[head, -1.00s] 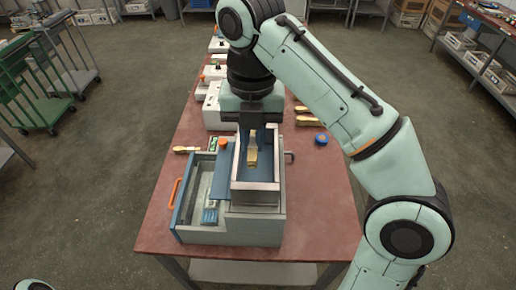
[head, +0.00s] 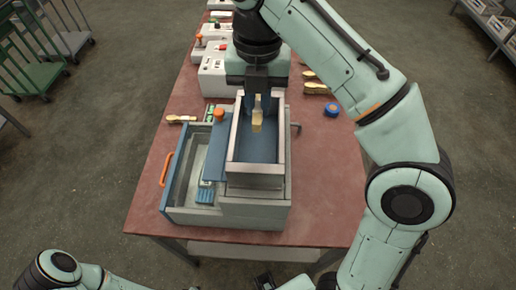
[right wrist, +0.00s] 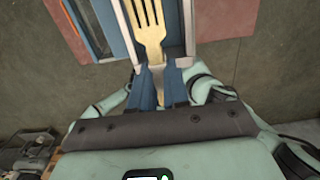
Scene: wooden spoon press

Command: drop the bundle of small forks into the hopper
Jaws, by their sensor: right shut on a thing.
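The bundle of small forks (head: 257,116) is pale wood and hangs upright, tines down, at the back part of the hopper opening. The hopper (head: 254,180) is an open grey box with a blue inside, on top of the press. My right gripper (head: 257,98) is shut on the handle end of the bundle. In the right wrist view, the tines of the bundle (right wrist: 152,35) point away from the blue fingers (right wrist: 158,75), with the hopper walls around them. I cannot tell how deep the tines are. My left arm shows at the bottom left; its gripper does not show.
The grey press has an open drawer with an orange handle (head: 166,168) on its left side and an orange knob (head: 219,115). A wooden bundle (head: 181,119) lies left of it. A blue roll (head: 332,109) and wooden bundles (head: 316,88) lie right. White machines (head: 214,76) stand behind.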

